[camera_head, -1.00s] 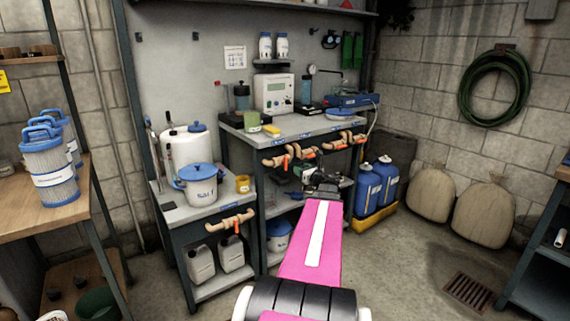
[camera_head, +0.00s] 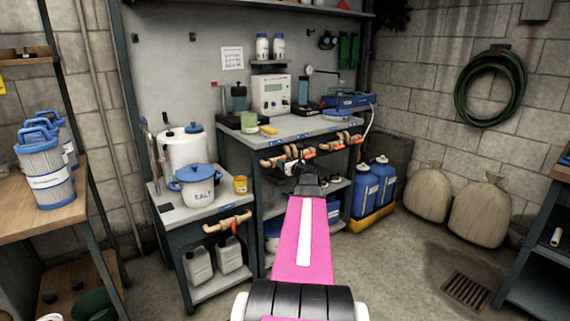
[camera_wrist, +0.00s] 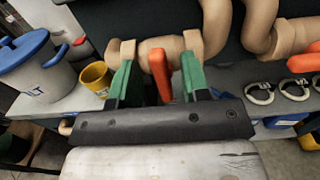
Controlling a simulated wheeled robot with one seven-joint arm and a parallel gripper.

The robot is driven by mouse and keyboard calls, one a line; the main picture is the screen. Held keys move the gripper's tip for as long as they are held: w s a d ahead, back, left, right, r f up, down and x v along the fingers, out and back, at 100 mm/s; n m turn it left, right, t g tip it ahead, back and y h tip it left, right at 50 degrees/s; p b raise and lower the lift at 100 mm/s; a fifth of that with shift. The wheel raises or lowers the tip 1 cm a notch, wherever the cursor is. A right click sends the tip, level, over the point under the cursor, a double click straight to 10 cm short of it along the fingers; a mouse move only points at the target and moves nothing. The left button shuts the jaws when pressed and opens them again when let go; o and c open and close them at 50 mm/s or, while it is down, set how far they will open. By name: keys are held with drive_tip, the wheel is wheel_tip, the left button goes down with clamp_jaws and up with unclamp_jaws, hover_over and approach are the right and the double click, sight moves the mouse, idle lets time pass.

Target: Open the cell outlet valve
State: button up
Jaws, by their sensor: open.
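In the wrist view, a tan valve pipe (camera_wrist: 190,45) crosses just ahead of my gripper, with a red-orange lever (camera_wrist: 158,72) hanging down from it. My gripper (camera_wrist: 156,80) is open. Its two green fingers stand on either side of the lever, with gaps visible on both sides. Another orange lever (camera_wrist: 304,62) shows at the right edge, on a neighbouring pipe. In the head view my gripper (camera_head: 303,168) is at the front of the taller bench, partly hiding the tan pipes. No label that I can read tells which valve is the cell outlet.
The salt bucket (camera_head: 197,184) and yellow cup (camera_head: 240,184) stand on the low bench at left. Another tan valve (camera_head: 228,222) is on that bench's front. Blue jugs (camera_head: 368,188) stand in a yellow tray at right. The floor at front right is open around a drain (camera_head: 466,290).

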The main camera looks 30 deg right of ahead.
clamp_jaws()
drive_tip(key=shift+n, duration=0.3)
drive_tip(key=shift+s+a+f+n, duration=0.1)
drive_tip(key=shift+a+f+n, duration=0.25)
drive_tip(key=shift+n, duration=2.6)
drive_tip(key=shift+w+a+f+n, duration=0.1)
drive_tip(key=shift+a+f+n, duration=0.2)
drive_tip(key=shift+n, duration=2.6)
drive_tip(key=shift+s+a+f+n, duration=0.1)
drive_tip(key=shift+a+f+n, duration=0.25)
drive_tip(key=shift+n, duration=2.6)
